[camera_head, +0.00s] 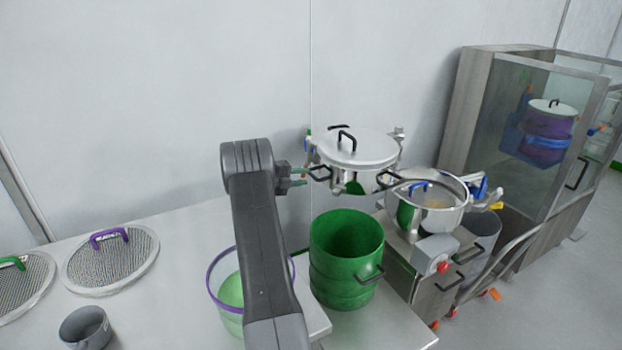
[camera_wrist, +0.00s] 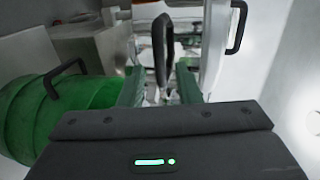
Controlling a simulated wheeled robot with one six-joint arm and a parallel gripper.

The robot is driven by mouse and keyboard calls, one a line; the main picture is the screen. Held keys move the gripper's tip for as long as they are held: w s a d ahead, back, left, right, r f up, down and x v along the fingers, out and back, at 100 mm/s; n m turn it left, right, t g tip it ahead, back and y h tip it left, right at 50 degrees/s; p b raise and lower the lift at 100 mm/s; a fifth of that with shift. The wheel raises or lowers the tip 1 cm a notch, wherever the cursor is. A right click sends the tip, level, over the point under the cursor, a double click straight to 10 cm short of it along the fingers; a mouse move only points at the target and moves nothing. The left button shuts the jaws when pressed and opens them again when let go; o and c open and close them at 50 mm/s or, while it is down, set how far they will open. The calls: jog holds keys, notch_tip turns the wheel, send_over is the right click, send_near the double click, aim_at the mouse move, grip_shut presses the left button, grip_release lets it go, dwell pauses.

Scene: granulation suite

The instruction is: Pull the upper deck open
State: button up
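The upper deck (camera_head: 357,181) is a round steel deck under a pale lid (camera_head: 365,146) with black handles on top. It sits swung over the machine, left of the open lower steel pan (camera_head: 432,208). A black side handle (camera_head: 319,173) sticks out from the deck toward my gripper (camera_head: 300,177). My gripper is open, its green-tipped fingers apart just left of that handle. In the wrist view, the black handle (camera_wrist: 162,45) stands between and beyond the two fingers of my gripper (camera_wrist: 160,80). I cannot tell whether they touch it.
A green drum (camera_head: 346,238) stands below the deck and shows at left in the wrist view (camera_wrist: 70,118). A purple-rimmed tub (camera_head: 222,292), mesh screens (camera_head: 110,262) and a grey cup (camera_head: 84,328) are on the white bench. A glass-sided cabinet (camera_head: 500,120) stands at right.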

aim_at(313, 176)
jog(key=v, duration=0.8)
jog(key=shift+a+b, duration=0.4)
jog(key=shift+s+r, duration=0.1)
jog(key=shift+s, duration=0.05)
jog(key=p+x, duration=0.1)
jog(key=x, duration=1.3)
jog(key=shift+p, duration=0.4)
jog(key=shift+s, duration=0.2)
